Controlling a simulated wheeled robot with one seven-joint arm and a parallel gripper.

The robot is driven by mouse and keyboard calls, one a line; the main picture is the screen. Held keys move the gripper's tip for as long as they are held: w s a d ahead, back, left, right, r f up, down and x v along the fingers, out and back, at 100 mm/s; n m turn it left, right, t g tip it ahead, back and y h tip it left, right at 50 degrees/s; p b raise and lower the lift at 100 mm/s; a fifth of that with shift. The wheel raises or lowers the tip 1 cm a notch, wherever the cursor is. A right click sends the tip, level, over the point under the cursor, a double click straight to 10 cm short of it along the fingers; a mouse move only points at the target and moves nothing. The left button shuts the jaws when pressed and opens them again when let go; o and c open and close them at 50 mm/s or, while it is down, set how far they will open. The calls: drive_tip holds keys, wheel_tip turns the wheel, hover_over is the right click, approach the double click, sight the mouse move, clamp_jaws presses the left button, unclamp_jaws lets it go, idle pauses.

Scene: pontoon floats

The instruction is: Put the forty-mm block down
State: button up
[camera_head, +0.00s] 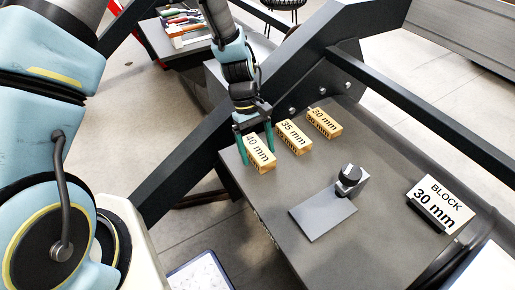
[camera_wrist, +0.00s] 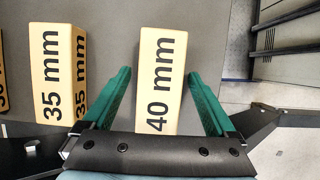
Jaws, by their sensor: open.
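The forty-mm block (camera_head: 260,158) is a wooden block marked "40 mm". It rests on the dark grey table near its left edge, the leftmost in a row of blocks. My gripper (camera_head: 254,143) is at this block with its green fingers apart. In the wrist view the 40 mm block (camera_wrist: 162,80) lies between the open fingers of my gripper (camera_wrist: 160,95), with a visible gap on each side.
A 35 mm block (camera_head: 293,138) and a 30 mm block (camera_head: 324,123) stand to the right in the row. A grey plate with a dark-knobbed fixture (camera_head: 349,181) and a "BLOCK 30 mm" sign (camera_head: 440,205) are further right. The front of the table is clear.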

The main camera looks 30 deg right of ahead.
drive_tip(key=b+v, duration=0.2)
drive_tip(key=v, duration=1)
drive_tip(key=w+a+r+t, duration=0.15)
drive_tip(key=w+a, duration=0.25)
drive_tip(key=a, duration=0.4)
drive_tip(key=w+a+r+t, duration=0.1)
drive_tip(key=w+a+r, duration=0.2)
drive_tip(key=w+a, duration=0.3)
drive_tip(key=s+a+r+t, duration=0.1)
drive_tip(key=a+r+t, duration=0.1)
drive_tip(key=a, duration=0.8)
drive_tip(key=s+a+r+t, duration=0.1)
drive_tip(key=a+r, duration=0.1)
drive_tip(key=a, duration=0.9)
drive_tip(key=shift+s+a+m+t, duration=0.2)
drive_tip(key=shift+s+m+t, duration=0.1)
drive_tip(key=shift+t, duration=0.05)
drive_tip(key=shift+r+p, duration=0.35)
